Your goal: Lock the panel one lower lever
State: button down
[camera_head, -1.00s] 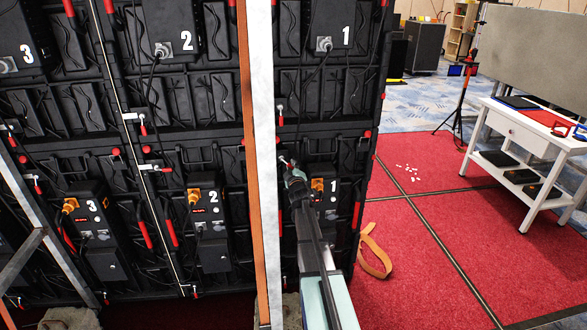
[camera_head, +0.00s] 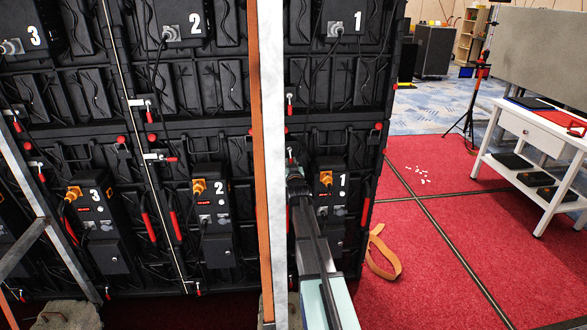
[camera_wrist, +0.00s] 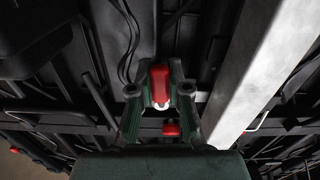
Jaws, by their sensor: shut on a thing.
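Panel one is the black panel with the unit marked 1 (camera_head: 328,190) in the head view, right of the metal post. My gripper (camera_head: 293,160) is at the panel's left side, close to the post. In the wrist view my gripper (camera_wrist: 160,92) has its two green fingers on either side of a red lever handle (camera_wrist: 160,82) and is shut on it. A second small red part (camera_wrist: 171,129) shows below, between the fingers. In the head view the held lever is hidden by my gripper, so its exact angle cannot be told.
A metal post (camera_head: 273,130) stands just left of my gripper; it also shows close on the right in the wrist view (camera_wrist: 265,65). Cables run over the panels. A white table (camera_head: 530,135) stands far right. Red carpet is open between, with an orange strap (camera_head: 382,255) on it.

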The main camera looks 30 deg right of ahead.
jog(key=shift+w+a+m+b, duration=0.1)
jog(key=shift+a+m+b, duration=0.1)
jog(key=shift+m+b, duration=0.15)
dwell(0.3)
jog(key=c, duration=1.1)
grip_release()
jog(key=v, duration=1.2)
